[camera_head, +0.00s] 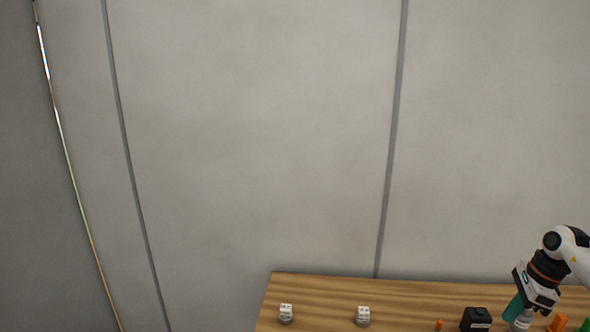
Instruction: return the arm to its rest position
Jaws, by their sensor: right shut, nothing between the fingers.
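My right arm comes in from the right edge, and my right gripper (522,318) points down over the right part of the wooden table (325,290). It is shut with nothing between its fingers. A teal object (512,308) shows right beside the gripper; I cannot tell whether they touch. My left gripper is not in view.
Two small white-grey parts (286,313) and (363,315) stand apart on the table's left half. A black box (476,319), a small orange piece (439,325), a larger orange piece (558,322) and a green piece (585,325) are near the gripper. A grey wall (260,140) stands behind.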

